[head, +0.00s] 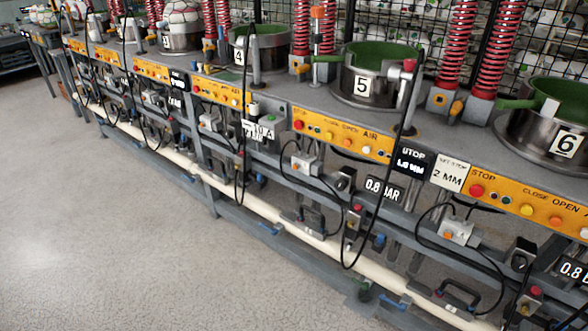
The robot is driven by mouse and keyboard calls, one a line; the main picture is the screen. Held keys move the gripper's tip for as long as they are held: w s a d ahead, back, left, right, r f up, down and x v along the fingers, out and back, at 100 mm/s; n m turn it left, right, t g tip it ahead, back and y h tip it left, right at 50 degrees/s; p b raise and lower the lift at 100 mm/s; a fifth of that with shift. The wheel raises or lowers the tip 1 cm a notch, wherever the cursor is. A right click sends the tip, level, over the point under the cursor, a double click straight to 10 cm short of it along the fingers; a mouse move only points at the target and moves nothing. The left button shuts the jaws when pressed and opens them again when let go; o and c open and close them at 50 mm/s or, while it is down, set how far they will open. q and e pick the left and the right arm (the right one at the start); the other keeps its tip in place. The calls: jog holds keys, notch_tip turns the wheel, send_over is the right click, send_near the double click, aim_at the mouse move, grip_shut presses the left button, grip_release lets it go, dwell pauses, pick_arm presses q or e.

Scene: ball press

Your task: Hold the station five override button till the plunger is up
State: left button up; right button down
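The station five pot (362,72) is a metal drum with a white "5" label and a green inside, right of centre in the head view. An orange panel (343,135) with red, orange and yellow buttons runs along the bench edge below it. Under that panel hangs a small grey box (304,164) with an orange button. Lower right is a black unit with a red button (357,208). I cannot tell which of these is the override button. No plunger is clearly visible at station five. Neither of my grippers is in view.
Station four (240,57) stands to the left and station six (565,143) to the right, with similar panels. Black cables hang in front, and a cream pipe (265,208) runs low along the frame. The grey floor (90,220) at left is clear.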

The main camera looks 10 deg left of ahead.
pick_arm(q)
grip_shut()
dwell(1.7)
